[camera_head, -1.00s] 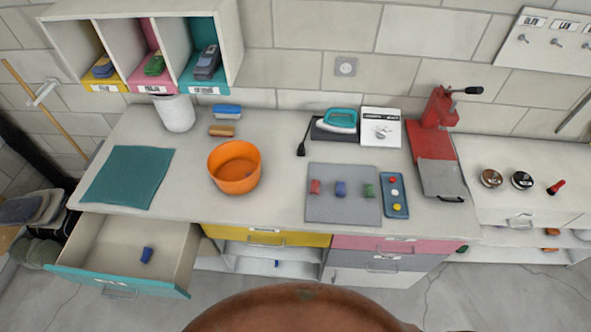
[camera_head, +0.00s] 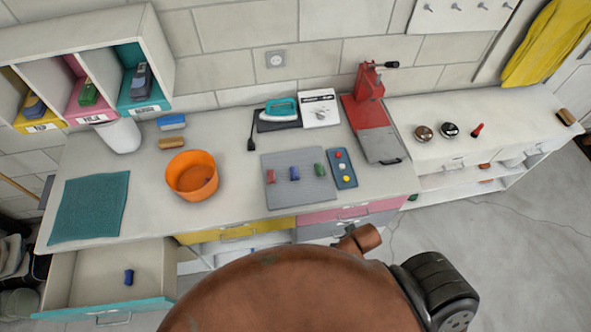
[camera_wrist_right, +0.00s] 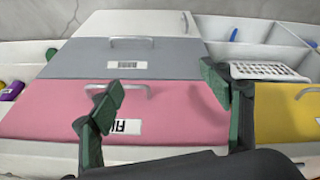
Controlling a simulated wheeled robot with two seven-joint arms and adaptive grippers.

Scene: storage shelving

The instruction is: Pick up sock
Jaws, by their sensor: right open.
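I cannot make out a sock for certain. A small blue rolled piece (camera_head: 129,277) lies in the open teal-fronted drawer (camera_head: 85,270) at the lower left. Similar small red (camera_head: 271,176), blue (camera_head: 294,173) and green (camera_head: 319,170) pieces lie on a grey mat (camera_head: 300,193) on the counter. My right gripper (camera_wrist_right: 165,88) shows in the right wrist view, open and empty. Its dark green fingers are in front of the closed pink drawer (camera_wrist_right: 165,110) and grey drawer (camera_wrist_right: 75,62). My left gripper is not in view.
The counter holds an orange bowl (camera_head: 191,176), a teal cloth (camera_head: 90,208), an iron (camera_head: 280,110) and a red press (camera_head: 370,85). A white basket (camera_wrist_right: 270,71) is on the open shelf. The open drawer juts out at the lower left.

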